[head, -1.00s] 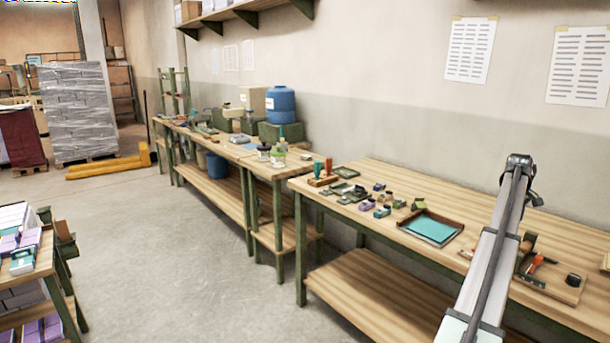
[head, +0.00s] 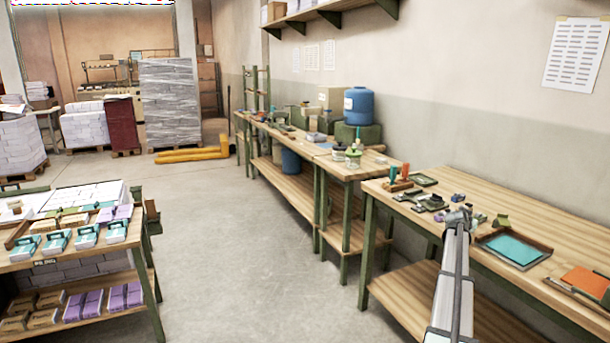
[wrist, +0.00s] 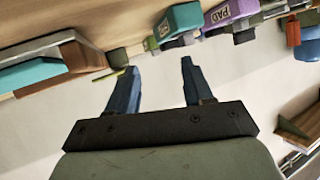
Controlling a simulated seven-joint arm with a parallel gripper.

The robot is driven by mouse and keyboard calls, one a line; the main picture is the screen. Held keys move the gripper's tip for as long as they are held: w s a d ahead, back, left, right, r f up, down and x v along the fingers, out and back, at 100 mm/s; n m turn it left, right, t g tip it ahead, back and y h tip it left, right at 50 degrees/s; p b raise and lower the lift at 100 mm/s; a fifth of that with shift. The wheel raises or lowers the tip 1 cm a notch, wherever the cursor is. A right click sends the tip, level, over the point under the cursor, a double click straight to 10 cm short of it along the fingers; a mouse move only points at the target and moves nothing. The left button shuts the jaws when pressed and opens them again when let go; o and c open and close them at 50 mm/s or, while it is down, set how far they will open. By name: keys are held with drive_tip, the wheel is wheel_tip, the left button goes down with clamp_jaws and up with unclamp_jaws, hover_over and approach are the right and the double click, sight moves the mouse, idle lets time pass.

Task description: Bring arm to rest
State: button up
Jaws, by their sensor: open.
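My gripper (wrist: 157,80) shows in the wrist view with its two dark blue fingers spread wide apart and nothing between them. In that view the workbench (wrist: 108,22) edge and its objects lie beyond the fingertips. In the head view my arm rises from the bottom right, in front of the right-hand workbench (head: 560,218); the gripper itself cannot be made out there.
The workbench holds a tray with a teal sheet (head: 515,248), an orange sheet (head: 588,282) and several small pads. A blue drum (head: 359,106) stands farther back. A table with purple and teal packs (head: 75,235) is at left. The floor (head: 240,240) between is clear.

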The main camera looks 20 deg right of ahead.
drive_tip(key=w+a+f+m+t, duration=0.1)
drive_tip(key=w+a+f+t, duration=0.15)
drive_tip(key=w+a, duration=0.5)
drive_tip(key=w+a+f+n+y, duration=0.1)
drive_tip(key=w+a+f, duration=0.1)
drive_tip(key=a+f, duration=0.6)
drive_tip(key=s+a+f+n+g+y, duration=0.2)
drive_tip(key=s+a+f+n+y, duration=0.1)
drive_tip(key=a+f, duration=1.25)
drive_tip(key=s+a+f+n+g+y, duration=0.2)
drive_tip(key=s+a+f+y, duration=0.2)
drive_tip(key=a+f, duration=1.15)
drive_tip(key=s+a+f+n+g+y, duration=0.15)
drive_tip(key=s+a+f, duration=0.35)
drive_tip(key=s+a, duration=0.5)
drive_tip(key=s+a+f+n+g+y, duration=0.1)
drive_tip(key=s+a+f+n+g, duration=0.2)
drive_tip(key=s+a+f, duration=0.7)
drive_tip(key=s+a+r+n+g, duration=0.1)
drive_tip(key=s+a+n+g, duration=0.1)
drive_tip(key=s+a, duration=0.6)
drive_tip(key=s+a+r+n+g+y, duration=0.1)
drive_tip(key=s+a+r+n+g, duration=0.1)
drive_tip(key=s+a, duration=0.6)
drive_tip(key=s+n+g, duration=0.1)
drive_tip(key=s+g, duration=0.1)
drive_tip(key=s, duration=0.5)
drive_tip(key=shift+a, duration=0.4)
drive_tip(key=shift+o, duration=0.2)
drive_tip(key=shift+y, duration=0.25)
